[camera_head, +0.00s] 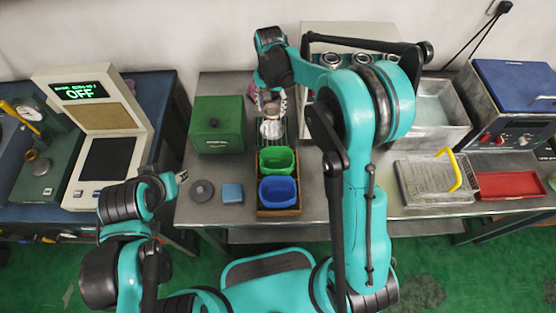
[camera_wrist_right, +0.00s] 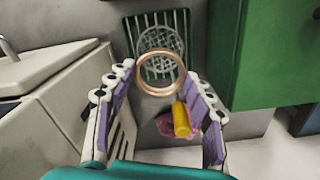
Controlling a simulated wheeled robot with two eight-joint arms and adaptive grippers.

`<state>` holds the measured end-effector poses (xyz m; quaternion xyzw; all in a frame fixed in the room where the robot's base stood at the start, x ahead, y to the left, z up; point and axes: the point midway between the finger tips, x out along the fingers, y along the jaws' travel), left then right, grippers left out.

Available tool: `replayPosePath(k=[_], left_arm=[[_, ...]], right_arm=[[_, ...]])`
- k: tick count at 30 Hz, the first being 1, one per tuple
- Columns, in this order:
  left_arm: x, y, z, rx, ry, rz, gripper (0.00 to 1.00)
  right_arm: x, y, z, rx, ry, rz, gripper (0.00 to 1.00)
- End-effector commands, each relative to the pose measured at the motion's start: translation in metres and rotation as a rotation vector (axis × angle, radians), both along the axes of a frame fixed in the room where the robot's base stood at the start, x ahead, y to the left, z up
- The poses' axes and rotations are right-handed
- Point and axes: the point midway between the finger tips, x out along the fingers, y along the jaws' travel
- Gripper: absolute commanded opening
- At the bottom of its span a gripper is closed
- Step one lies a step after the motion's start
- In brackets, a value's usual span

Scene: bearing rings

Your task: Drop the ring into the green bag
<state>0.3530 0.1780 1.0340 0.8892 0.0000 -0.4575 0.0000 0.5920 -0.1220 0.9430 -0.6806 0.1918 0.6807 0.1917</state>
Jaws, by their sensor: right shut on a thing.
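A copper-coloured ring (camera_wrist_right: 139,76) is held between the fingertips of my right gripper (camera_wrist_right: 161,76) in the right wrist view. In the head view the right gripper (camera_head: 270,100) is over the back of the bench, and the ring is hard to make out there. The green bag (camera_head: 278,160) stands open in a brown crate (camera_head: 278,212), nearer the front than the right gripper. My left gripper (camera_head: 182,177) is at the bench's left edge, too small to tell whether open or shut.
A blue bag (camera_head: 278,190) shares the crate. A wire basket (camera_wrist_right: 160,42) on a green rack lies beyond the ring. A green box (camera_head: 217,125) stands left of the crate. A yellow object (camera_wrist_right: 181,119) with something pink shows below the ring. A grey disc (camera_head: 202,191) and blue block (camera_head: 232,193) lie in front.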

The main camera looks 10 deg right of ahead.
Motion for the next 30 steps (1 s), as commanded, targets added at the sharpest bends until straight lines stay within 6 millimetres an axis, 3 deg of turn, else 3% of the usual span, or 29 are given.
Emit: replayPosePath(k=[5,12,15,20,30], left_arm=[[0.0,0.0,0.015,0.0,0.0,0.0,0.39],[0.0,0.0,0.04,0.0,0.0,0.0,0.39],[0.0,0.0,0.045,0.0,0.0,0.0,0.39],[0.0,0.0,0.043,0.0,0.0,0.0,0.39],[0.0,0.0,0.017,0.0,0.0,0.0,0.39]], right_arm=[[-0.034,0.007,0.009,0.0,0.0,0.116,0.24],[-0.116,0.015,0.019,0.0,-0.002,0.399,0.24],[-0.139,0.016,0.019,-0.001,-0.003,0.475,0.24],[-0.152,0.016,0.013,-0.001,-0.003,0.523,0.24],[-0.152,0.016,-0.02,-0.001,-0.003,0.522,0.24]])
